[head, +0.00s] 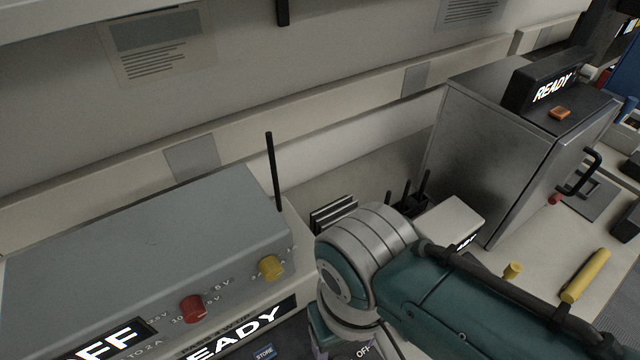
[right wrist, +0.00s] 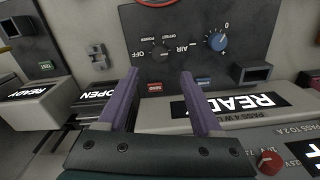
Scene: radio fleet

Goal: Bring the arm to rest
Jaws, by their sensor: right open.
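My right arm (head: 440,300) comes into the head view from the lower right, its thick teal and grey joint near the bottom middle. My right gripper shows in the right wrist view (right wrist: 160,75), its two purple fingers spread apart with nothing between them. The fingers point at a dark panel (right wrist: 180,45) with a blue knob (right wrist: 217,40), an OFF/AIR switch and small red and blue buttons. I cannot tell the gap to the panel. In the head view the gripper is mostly hidden behind the arm. My left gripper is in neither view.
A grey unit (head: 140,240) with red and yellow knobs and a thin black antenna (head: 273,170) stands left of the arm. A metal box (head: 490,150) with a READY display and black handle stands right. A yellow handle (head: 586,275) and small white box (head: 450,222) are close to the arm.

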